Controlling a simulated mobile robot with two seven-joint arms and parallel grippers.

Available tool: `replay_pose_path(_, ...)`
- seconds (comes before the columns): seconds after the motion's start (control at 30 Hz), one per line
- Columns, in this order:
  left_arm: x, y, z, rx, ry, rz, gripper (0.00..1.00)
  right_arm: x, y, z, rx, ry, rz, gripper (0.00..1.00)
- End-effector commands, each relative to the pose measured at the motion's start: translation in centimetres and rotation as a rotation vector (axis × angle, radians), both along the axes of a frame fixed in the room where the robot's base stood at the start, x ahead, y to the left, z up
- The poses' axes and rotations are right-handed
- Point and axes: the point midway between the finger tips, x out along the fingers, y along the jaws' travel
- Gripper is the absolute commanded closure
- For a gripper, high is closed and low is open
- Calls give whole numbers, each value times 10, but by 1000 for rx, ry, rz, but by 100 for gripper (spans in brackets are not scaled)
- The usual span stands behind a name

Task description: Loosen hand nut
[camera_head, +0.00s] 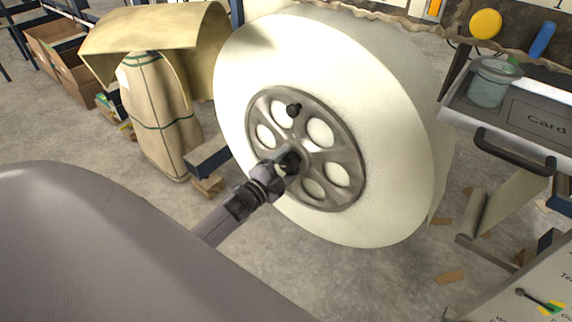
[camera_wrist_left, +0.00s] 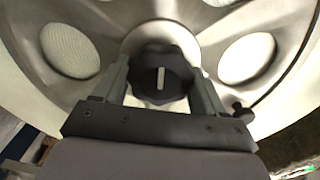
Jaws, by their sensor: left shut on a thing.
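The hand nut (camera_wrist_left: 160,77) is a dark lobed knob with a white line on its face, at the centre of the metal wheel hub (camera_wrist_left: 94,22). My left gripper (camera_head: 284,163) reaches the middle of the hub in the head view. In the left wrist view its two fingers stand on either side of the nut and are shut on it. The white line points nearly straight up there. In the head view the gripper mostly hides the nut. My right gripper is not in view.
The hub (camera_head: 262,106) sits in a large white roll (camera_head: 395,130). A grey drawer with a black handle (camera_head: 514,152) and a glass jar (camera_head: 489,82) stand at right. A wrapped sack (camera_head: 160,115) stands at left.

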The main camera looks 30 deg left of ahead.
Motion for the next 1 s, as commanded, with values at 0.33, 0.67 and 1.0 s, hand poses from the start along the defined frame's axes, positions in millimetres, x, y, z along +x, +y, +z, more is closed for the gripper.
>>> replay_pose_path(0.33, 0, -3, 0, 1, -3, -6, 5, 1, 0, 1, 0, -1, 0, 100)
replay_pose_path(0.67, -18, -1, 1, 2, 2, -3, 5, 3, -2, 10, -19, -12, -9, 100)
replay_pose_path(1.0, -62, 1, 1, 1, -2, -7, 5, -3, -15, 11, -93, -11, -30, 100)
